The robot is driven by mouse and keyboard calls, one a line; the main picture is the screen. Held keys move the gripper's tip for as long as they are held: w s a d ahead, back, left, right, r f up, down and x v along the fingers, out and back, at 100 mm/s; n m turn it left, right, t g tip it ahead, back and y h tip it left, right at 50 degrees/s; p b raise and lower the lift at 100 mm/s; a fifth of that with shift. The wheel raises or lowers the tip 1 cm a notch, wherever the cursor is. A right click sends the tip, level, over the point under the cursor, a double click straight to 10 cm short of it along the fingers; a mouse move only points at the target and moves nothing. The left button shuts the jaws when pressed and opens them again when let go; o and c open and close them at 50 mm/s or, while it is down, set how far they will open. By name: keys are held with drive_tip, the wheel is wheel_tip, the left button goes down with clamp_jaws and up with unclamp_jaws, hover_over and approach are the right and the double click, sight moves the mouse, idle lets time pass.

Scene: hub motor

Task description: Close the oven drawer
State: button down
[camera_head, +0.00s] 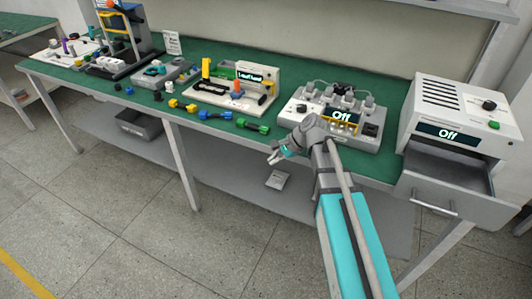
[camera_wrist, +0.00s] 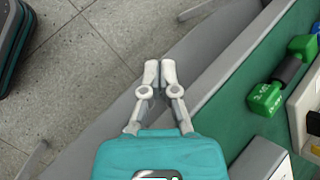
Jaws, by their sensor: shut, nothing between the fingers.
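The oven (camera_head: 466,112) is a white box with a vented top and a display reading "Off", at the right end of the green bench in the head view. Its grey drawer (camera_head: 457,198) is pulled out toward the front, with a handle on its front face. My gripper (camera_head: 272,158) is in front of the bench edge, well to the left of the drawer and apart from it. In the wrist view my gripper (camera_wrist: 160,66) has its fingertips together with nothing between them. The oven and drawer are not in the wrist view.
A grey panel with a second "Off" display (camera_head: 341,117) stands left of the oven. Dumbbell-shaped parts in yellow, blue and green (camera_head: 252,125) lie along the bench's front edge; a green one (camera_wrist: 264,98) shows in the wrist view. The floor (camera_head: 110,220) before the bench is clear.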

drive_tip(key=s+d+f+n+h, duration=0.2)
drive_tip(key=s+d+n+h, duration=0.2)
drive_tip(key=d, duration=0.5)
drive_tip(key=s+d+f+n+h, duration=0.2)
drive_tip(key=s+d+n+h, duration=0.2)
drive_tip(key=s+d+n, duration=0.2)
drive_tip(key=s+d, duration=0.1)
drive_tip(key=d, duration=0.1)
drive_tip(key=shift+s+d+f, duration=0.2)
drive_tip(key=shift+s+d, duration=0.15)
drive_tip(key=shift+d, duration=0.05)
